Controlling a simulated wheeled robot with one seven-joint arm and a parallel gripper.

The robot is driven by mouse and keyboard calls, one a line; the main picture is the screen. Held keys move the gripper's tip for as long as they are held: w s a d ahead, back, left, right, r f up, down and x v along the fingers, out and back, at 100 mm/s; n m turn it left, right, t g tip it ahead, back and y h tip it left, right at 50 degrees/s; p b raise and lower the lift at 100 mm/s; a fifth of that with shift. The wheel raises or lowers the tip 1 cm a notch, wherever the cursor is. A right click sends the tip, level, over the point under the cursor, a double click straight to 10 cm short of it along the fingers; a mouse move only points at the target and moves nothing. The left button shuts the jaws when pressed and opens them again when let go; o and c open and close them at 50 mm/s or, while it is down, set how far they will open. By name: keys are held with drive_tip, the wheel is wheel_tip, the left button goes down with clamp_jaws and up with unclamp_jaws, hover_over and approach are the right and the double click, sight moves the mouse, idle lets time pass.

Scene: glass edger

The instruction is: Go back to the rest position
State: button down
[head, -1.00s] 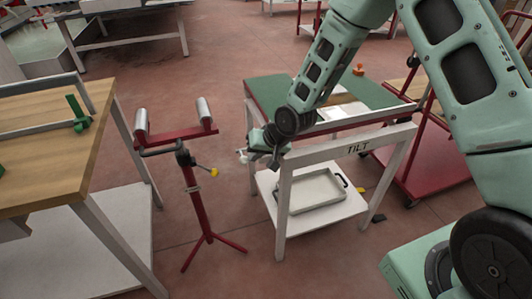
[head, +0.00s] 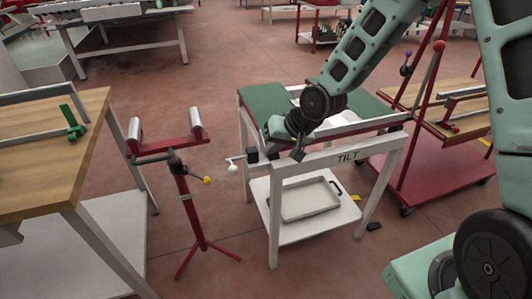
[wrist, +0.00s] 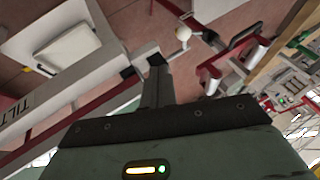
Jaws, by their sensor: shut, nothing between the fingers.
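My gripper (head: 298,154) is shut and empty, pointing down at the front of the tilt table (head: 345,155). In the wrist view its dark fingers (wrist: 157,66) are together. A lever with a white ball knob (head: 233,167) sticks out at the table's front left corner, left of my gripper. The knob also shows in the wrist view (wrist: 183,33), beyond the fingertips and apart from them. My forearm hides part of the green table top (head: 262,100).
A red roller stand (head: 190,200) with a yellow knob stands left of the table. A wooden workbench (head: 50,135) is at far left. A red cart (head: 440,170) stands at right. A white tray (head: 310,200) lies on the table's lower shelf. Floor between stand and table is clear.

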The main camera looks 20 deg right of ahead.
drive_tip(key=shift+s+d+r, duration=0.15)
drive_tip(key=shift+s+r, duration=0.05)
drive_tip(key=shift+r, duration=0.15)
drive_tip(key=s+a+r+n+g+h, duration=0.1)
drive_tip(key=s+a+r+n, duration=0.1)
drive_tip(key=s, duration=0.7)
drive_tip(key=s+a+r+n+g+h+p, duration=0.1)
drive_tip(key=s+r+n, duration=0.3)
drive_tip(key=s, duration=0.6)
drive_tip(key=s+a+r+n+g+h+p, duration=0.1)
drive_tip(key=s+a+r+n+g, duration=0.1)
drive_tip(key=s+r, duration=0.5)
drive_tip(key=s+a+g, duration=0.1)
drive_tip(key=s, duration=0.2)
drive_tip(key=shift+s+n+h, duration=0.2)
drive_tip(key=shift+n+h, duration=0.2)
